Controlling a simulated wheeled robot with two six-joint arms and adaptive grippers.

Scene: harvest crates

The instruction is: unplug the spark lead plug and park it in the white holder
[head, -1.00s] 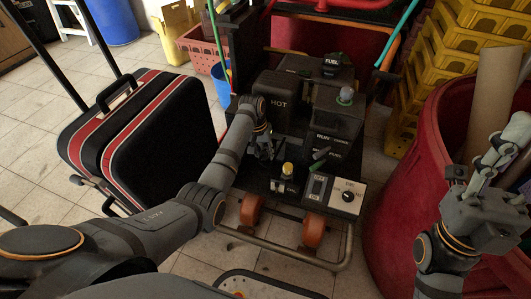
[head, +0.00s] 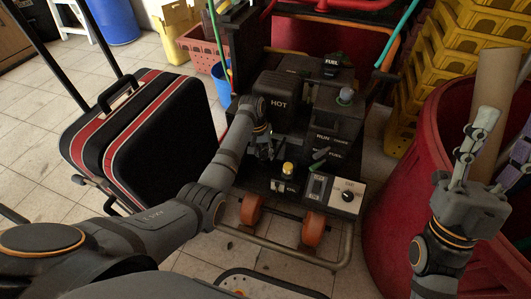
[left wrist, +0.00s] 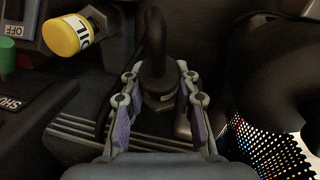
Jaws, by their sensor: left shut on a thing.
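My left gripper (head: 267,148) reaches down in front of the generator, beside its black box marked HOT (head: 280,103). In the left wrist view its two fingers (left wrist: 157,98) stand on either side of the dark spark lead plug (left wrist: 156,74) and are shut on it. The black lead (left wrist: 154,30) rises from the plug. Whether the plug is still seated on its terminal is hidden. My right gripper (head: 500,142) is raised at the right, empty, with its fingers spread apart.
A yellow oil cap (left wrist: 64,36) and a perforated guard (left wrist: 270,145) flank the plug. A red bin (head: 425,190) stands right, a striped suitcase (head: 170,120) left.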

